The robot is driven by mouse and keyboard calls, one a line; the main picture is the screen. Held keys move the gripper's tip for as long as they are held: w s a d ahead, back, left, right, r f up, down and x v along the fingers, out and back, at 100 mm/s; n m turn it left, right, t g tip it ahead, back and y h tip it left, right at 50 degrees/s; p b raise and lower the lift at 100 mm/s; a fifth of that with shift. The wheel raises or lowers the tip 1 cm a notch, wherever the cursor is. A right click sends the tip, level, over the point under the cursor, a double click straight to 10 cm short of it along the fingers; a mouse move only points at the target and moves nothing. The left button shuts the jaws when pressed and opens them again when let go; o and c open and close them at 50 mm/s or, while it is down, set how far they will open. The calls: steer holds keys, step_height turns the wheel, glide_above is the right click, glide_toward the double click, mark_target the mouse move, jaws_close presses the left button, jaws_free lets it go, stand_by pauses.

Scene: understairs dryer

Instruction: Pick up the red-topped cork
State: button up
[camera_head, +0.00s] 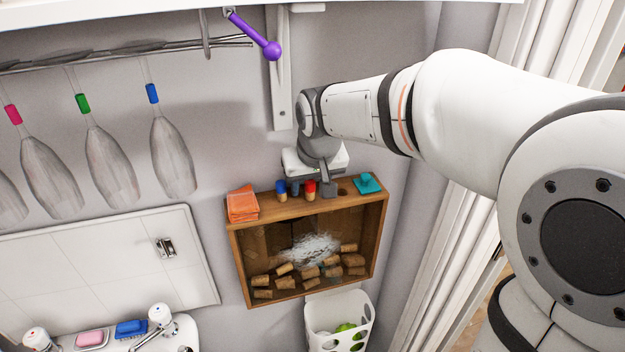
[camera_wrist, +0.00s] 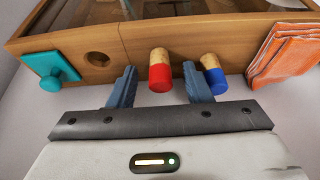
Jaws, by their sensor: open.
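The red-topped cork (camera_head: 310,190) stands on the top board of a wooden box, with its red end up and tan cork below. In the wrist view the red-topped cork (camera_wrist: 159,74) shows between the two blue-grey fingers of my gripper (camera_wrist: 159,70), with a gap on each side. My gripper (camera_head: 311,189) is open and reaches down from above in the head view. A blue-topped cork (camera_head: 281,190) stands to the left; in the wrist view this blue-topped cork (camera_wrist: 215,76) is close beyond the right finger.
The wooden box (camera_head: 236,257) has a clear front with loose corks inside. Its top also bears an orange cloth (camera_head: 242,205), a teal knob (camera_head: 367,183) and an empty hole (camera_wrist: 97,59). A wall bracket (camera_head: 281,90) rises behind; a white basket (camera_head: 340,310) is below.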

steer(key=shift+c, duration=0.2)
steer(key=c, duration=0.7)
steer(key=shift+c, duration=0.3)
steer(key=shift+r, duration=0.15)
